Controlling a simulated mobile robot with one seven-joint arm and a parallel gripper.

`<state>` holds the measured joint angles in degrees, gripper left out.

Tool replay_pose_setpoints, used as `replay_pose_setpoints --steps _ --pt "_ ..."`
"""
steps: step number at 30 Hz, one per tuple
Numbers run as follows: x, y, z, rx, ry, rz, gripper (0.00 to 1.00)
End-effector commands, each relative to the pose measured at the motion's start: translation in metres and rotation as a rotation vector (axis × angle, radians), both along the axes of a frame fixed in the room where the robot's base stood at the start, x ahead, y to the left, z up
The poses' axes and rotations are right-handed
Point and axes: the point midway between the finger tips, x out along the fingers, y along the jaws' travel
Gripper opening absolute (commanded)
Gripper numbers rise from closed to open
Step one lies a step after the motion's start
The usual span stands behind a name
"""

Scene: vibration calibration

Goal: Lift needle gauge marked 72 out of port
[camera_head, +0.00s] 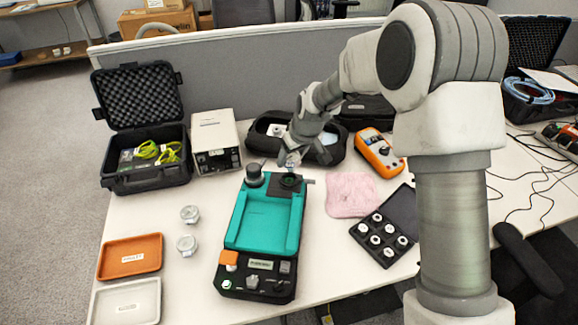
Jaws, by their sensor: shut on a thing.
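A teal and black calibration unit (262,222) stands on the white table, with controls along its front edge. At its back right is a dark round port (290,181). My gripper (290,160) points down just above this port and is shut on a small gauge (291,169). The gauge is mostly hidden by the fingers, and its marking is too small to read. I cannot tell whether its lower end is still inside the port. A dark grey knob-like cylinder (254,174) stands on the unit to the left of the port.
Two loose silvery gauges (187,245) stand left of the unit, near orange (131,257) and grey trays (126,304). A pink cloth (351,194), an orange multimeter (379,153) and a case of round pieces (384,238) lie right. Open cases and a box stand behind.

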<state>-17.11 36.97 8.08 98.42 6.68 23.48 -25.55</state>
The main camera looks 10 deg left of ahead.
Motion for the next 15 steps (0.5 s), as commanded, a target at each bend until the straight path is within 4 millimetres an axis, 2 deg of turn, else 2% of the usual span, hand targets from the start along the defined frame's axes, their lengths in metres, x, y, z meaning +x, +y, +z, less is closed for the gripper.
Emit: replay_pose_setpoints --steps 1,6,10,15 --pt "0.002 -0.019 0.006 -0.002 0.001 -0.012 0.00" --pt "0.002 -0.056 0.029 -0.002 0.001 -0.011 0.00" --pt "0.001 -0.079 0.043 -0.002 0.002 -0.009 0.00" --pt "0.001 -0.100 0.055 -0.002 0.002 -0.008 0.00"
